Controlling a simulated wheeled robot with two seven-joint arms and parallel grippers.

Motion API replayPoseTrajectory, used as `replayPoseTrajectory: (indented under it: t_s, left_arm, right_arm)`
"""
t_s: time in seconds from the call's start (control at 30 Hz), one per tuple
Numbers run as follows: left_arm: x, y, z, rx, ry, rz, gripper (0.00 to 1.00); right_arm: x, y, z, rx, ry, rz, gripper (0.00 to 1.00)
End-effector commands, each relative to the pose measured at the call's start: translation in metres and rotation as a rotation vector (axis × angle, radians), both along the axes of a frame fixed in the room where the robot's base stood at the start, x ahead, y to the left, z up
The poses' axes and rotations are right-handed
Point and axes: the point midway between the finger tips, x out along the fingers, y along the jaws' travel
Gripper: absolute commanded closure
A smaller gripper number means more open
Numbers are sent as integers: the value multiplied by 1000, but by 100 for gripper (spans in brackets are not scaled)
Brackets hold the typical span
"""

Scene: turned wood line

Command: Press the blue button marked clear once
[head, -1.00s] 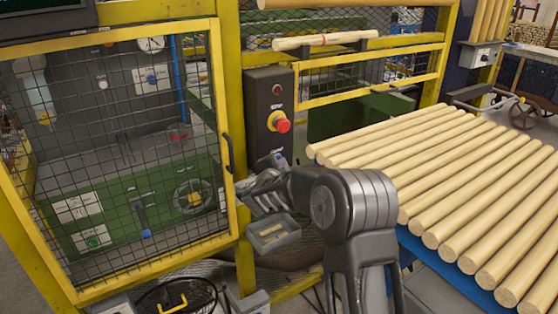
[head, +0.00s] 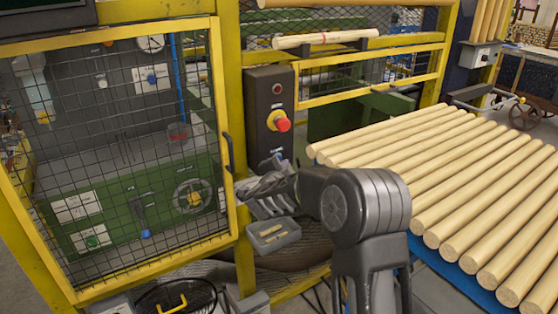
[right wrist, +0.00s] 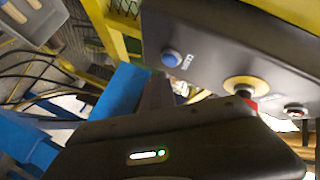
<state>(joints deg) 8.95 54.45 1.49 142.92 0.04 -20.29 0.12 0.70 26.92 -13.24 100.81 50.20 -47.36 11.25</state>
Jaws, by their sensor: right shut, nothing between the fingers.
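The blue button (right wrist: 171,58) sits on the dark control box (head: 258,100), with a small label beside it that is too blurred to read. In the head view the blue button (head: 279,154) shows only as a small patch at the box's lower end, just above my right gripper (head: 268,183). My right gripper is shut and empty. In the right wrist view its dark fingers (right wrist: 155,92) point towards the box, below the blue button. I cannot tell whether they touch anything. My left gripper is not in view.
A red stop button on a yellow base (head: 279,121) and a red lamp (head: 277,89) sit above on the box. A small grey tray (head: 272,235) hangs below my gripper. A yellow-framed mesh door (head: 225,120) stands left; wooden rods (head: 440,170) lie right.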

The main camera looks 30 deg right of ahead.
Motion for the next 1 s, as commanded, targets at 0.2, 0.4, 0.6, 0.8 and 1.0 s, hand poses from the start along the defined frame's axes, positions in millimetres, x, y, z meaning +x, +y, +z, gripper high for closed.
replayPoseTrajectory:
  t_s: [0.2, 0.4, 0.6, 0.8, 1.0]
  left_arm:
    - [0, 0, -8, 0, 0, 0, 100]
    - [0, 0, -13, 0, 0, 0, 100]
    - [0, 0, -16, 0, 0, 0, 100]
    - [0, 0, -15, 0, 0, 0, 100]
    - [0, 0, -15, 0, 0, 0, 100]
  right_arm:
    - [-17, 0, -1, 0, -1, -1, 100]
    - [-37, 0, -1, 0, -2, -1, 100]
    - [-48, 1, 0, 1, -1, 0, 100]
    - [-48, 1, 0, 0, 0, 0, 100]
    - [-48, 1, 0, 0, 0, 0, 100]
